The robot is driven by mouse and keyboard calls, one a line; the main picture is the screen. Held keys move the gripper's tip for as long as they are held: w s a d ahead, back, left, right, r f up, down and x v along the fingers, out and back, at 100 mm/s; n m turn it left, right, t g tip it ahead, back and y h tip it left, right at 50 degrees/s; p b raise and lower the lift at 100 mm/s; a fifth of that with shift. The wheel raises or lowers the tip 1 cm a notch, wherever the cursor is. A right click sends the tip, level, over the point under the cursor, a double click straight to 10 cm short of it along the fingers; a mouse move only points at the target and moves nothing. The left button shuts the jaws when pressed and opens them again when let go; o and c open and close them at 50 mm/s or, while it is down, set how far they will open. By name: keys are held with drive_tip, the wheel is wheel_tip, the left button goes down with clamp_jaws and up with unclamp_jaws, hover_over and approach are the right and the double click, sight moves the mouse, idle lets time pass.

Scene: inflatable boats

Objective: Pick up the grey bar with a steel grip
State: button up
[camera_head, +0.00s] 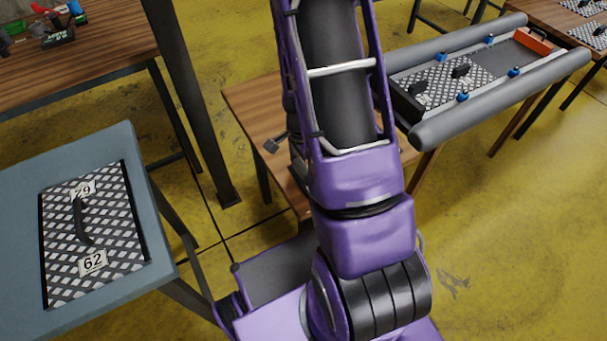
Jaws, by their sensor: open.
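I cannot pick out the grey bar with a steel grip for certain. A small dark grey piece with a thin rod (270,146) shows at the wooden table (243,101) behind my arm. My arm may hide part of it, and it is too small to identify. My purple arm rises through the middle of the view and leaves at the top edge. My gripper is not in view.
A blue-grey table (82,158) at left has a diamond-plate panel (115,225) with a black handle (80,220) and plates 29 and 62. An inflatable boat (500,97) lies at upper right. A wooden table (100,60) stands upper left. Yellow floor is clear at lower right.

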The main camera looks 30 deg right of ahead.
drive_tip(key=c, duration=1.3)
wheel_tip(320, 180, up, 11)
drive_tip(key=p, duration=0.3)
